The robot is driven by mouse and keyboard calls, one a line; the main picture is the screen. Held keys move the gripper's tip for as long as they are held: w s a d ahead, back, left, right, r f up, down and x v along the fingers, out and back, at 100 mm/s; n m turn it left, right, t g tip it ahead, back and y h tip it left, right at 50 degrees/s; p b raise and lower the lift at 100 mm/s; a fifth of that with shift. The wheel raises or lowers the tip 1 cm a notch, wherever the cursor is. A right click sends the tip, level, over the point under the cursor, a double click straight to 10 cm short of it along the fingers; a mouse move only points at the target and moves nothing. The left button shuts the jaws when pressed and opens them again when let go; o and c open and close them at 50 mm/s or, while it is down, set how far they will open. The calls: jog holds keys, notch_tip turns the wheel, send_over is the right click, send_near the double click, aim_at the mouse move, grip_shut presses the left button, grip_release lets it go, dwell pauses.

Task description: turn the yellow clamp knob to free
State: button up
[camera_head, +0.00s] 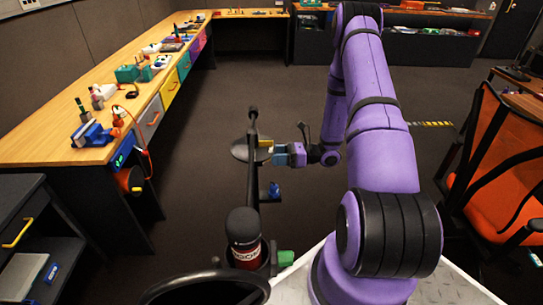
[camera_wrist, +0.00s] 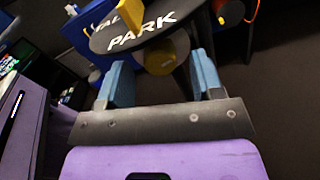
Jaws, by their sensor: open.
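A dark round plate (camera_wrist: 127,38) with white lettering, including "PARK", stands ahead of my gripper in the wrist view. A yellow block (camera_wrist: 120,17), apparently the clamp knob, is on its face, cut off by the top edge. In the head view the plate (camera_head: 240,150) is mid-picture, with the yellow piece (camera_head: 266,143) at its right side. My gripper (camera_head: 277,157) is just right of it, with blue fingers. In the wrist view my gripper (camera_wrist: 160,72) is open and empty, its fingers apart and short of the yellow block. Where the knob points cannot be told.
A wooden bench (camera_head: 60,140) with tools runs along the left. A dark upright rod (camera_head: 252,165) and a black-topped cylinder (camera_head: 243,228) stand near the plate. An orange chair (camera_head: 495,150) is at right. Open floor lies beyond.

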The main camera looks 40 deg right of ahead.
jog(key=v, duration=0.8)
jog(key=shift+s+d, duration=0.2)
jog(key=shift+s, duration=0.05)
jog(key=shift+f, duration=0.1)
jog(key=w+a+n, duration=0.5)
jog(key=w+a, duration=0.1)
jog(key=a, duration=0.2)
jog(key=shift+a+f, duration=0.2)
jog(key=shift+a, duration=0.2)
dwell(0.4)
jog(key=c, duration=0.9)
